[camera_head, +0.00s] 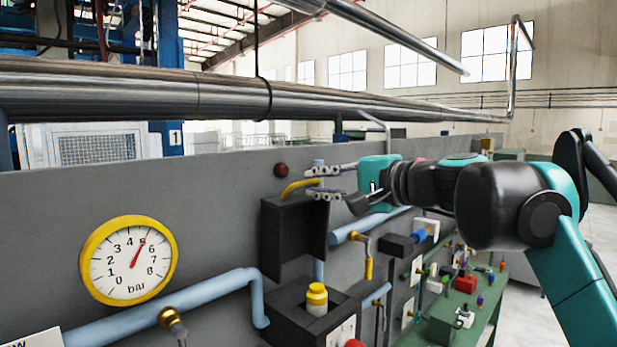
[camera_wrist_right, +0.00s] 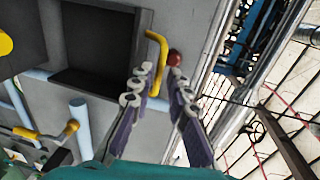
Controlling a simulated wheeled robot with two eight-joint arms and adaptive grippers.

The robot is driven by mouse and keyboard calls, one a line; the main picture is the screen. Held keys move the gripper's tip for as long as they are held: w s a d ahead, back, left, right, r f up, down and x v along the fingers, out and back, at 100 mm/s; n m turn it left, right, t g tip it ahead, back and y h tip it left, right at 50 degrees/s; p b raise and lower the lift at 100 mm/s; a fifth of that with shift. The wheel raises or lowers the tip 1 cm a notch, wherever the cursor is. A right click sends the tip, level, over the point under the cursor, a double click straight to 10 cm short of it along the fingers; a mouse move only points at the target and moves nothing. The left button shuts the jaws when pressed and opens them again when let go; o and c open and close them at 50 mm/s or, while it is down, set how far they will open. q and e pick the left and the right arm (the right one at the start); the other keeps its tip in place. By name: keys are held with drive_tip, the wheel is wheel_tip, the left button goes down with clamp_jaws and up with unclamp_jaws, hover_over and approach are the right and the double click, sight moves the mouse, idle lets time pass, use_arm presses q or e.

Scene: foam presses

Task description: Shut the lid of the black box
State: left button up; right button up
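The black box (camera_head: 293,240) is fixed to the grey panel, left of my right arm. In the right wrist view its dark recessed inside (camera_wrist_right: 95,50) shows. A bent yellow handle (camera_head: 298,186) is at its upper edge; it also shows in the right wrist view (camera_wrist_right: 162,50). I cannot tell the lid clearly from the rest of the box. My right gripper (camera_head: 322,182) is at the handle, its fingers apart. In the right wrist view the handle's end lies between the fingertips (camera_wrist_right: 157,80), closest to the left one. My left gripper is out of view.
A dark red knob (camera_head: 281,170) is on the panel just beyond the fingertips. A yellow-capped block (camera_head: 316,298) sits below the box. Blue pipes (camera_head: 215,291), a yellow gauge (camera_head: 128,260) and a valve with a yellow lever (camera_head: 368,267) are nearby.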

sight(307, 184)
drive_tip(key=x, duration=0.5)
drive_tip(key=shift+f, duration=0.1)
drive_tip(key=shift+v, duration=0.9)
clamp_jaws()
drive_tip(key=shift+w+a, duration=0.1)
drive_tip(key=shift+a, duration=0.05)
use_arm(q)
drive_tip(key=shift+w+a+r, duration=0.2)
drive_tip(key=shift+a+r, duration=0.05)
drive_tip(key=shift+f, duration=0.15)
use_arm(e)
drive_tip(key=shift+f, duration=0.1)
